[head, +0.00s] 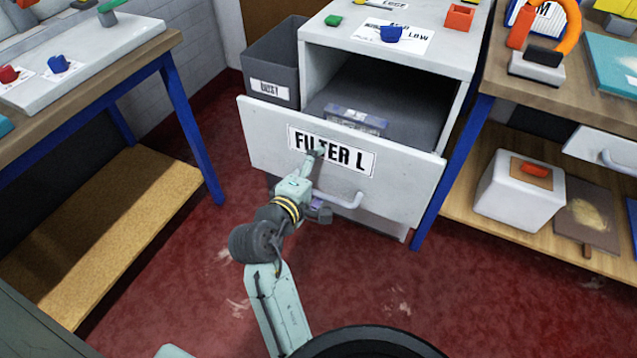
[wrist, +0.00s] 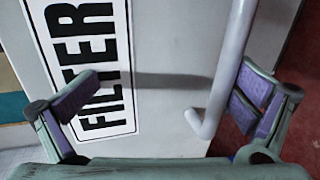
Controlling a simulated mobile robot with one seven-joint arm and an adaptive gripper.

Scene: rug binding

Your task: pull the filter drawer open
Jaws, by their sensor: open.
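The filter drawer (head: 405,185) is a light grey front with a "FILTER L" label (head: 333,151). It stands out from the cabinet, so its dark inside shows behind it. A pale bar handle (head: 346,204) is on the front below the label. My gripper (head: 318,183) is at the front, by the left end of the handle. In the wrist view my gripper (wrist: 166,92) is open. The handle (wrist: 232,60) lies between its fingers, close to the right one. The left finger is over the label. Contact with the handle cannot be told.
A clear item (head: 355,120) lies inside the drawer. A grey bin (head: 273,70) labelled "DUST" stands left of the cabinet. Blue-legged benches flank it, with a white box (head: 518,190) on the right lower shelf. The red floor (head: 450,300) in front is clear.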

